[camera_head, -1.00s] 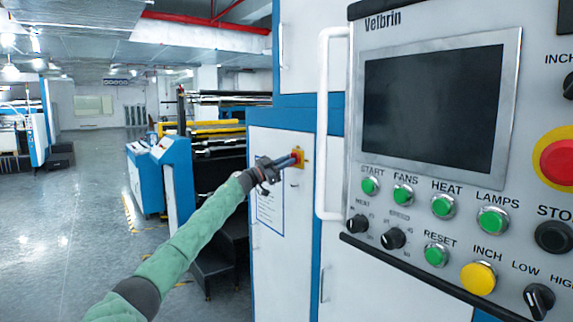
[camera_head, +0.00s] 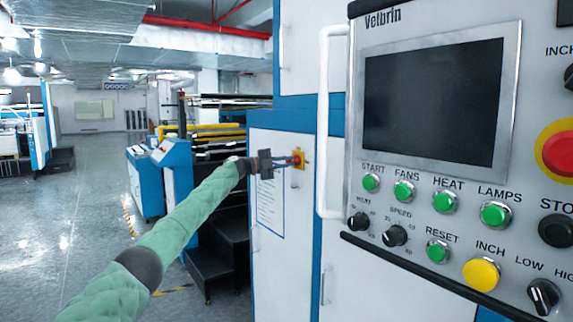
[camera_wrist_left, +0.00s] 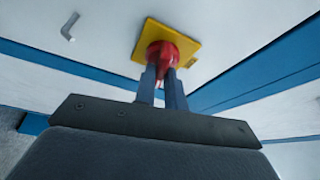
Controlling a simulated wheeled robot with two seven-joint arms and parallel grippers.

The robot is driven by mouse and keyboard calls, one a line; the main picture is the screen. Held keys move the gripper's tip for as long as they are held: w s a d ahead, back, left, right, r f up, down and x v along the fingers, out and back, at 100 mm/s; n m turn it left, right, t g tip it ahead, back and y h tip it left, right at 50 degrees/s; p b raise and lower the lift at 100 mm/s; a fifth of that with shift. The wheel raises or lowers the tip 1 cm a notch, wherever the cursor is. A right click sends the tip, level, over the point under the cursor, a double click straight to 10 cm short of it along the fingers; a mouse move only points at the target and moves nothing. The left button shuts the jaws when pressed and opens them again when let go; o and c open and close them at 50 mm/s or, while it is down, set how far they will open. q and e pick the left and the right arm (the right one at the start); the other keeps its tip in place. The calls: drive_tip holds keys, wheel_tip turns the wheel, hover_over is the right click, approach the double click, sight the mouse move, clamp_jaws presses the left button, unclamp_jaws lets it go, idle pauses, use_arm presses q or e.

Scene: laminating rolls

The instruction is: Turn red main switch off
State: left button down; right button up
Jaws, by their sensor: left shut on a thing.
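The red main switch (camera_head: 297,158) sits on a yellow plate on the white cabinet door, left of the control panel. In the left wrist view the red switch knob (camera_wrist_left: 164,54) shows on its yellow plate (camera_wrist_left: 190,45). My left gripper (camera_head: 291,160) reaches the switch from the left. In the left wrist view its two fingers (camera_wrist_left: 160,78) are shut on the red knob, one on each side. The fingers partly hide the knob. My right gripper is out of view.
A control panel (camera_head: 440,180) with a dark screen, green buttons and a white handle (camera_head: 328,120) stands close on the right. A separate round red button (camera_head: 560,153) is on it. Blue and white machines (camera_head: 165,170) stand behind my left arm. The floor at left is clear.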

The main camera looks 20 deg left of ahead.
use_arm(q)
drive_tip(key=shift+m+g+y, duration=0.3)
drive_tip(key=shift+m+y, duration=0.1)
drive_tip(key=shift+m, duration=0.8)
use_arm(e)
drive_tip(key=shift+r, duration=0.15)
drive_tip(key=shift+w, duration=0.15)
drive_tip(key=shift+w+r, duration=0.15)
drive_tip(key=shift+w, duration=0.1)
use_arm(q)
drive_tip(key=c, duration=1.5)
unclamp_jaws()
drive_tip(key=shift+o, duration=0.2)
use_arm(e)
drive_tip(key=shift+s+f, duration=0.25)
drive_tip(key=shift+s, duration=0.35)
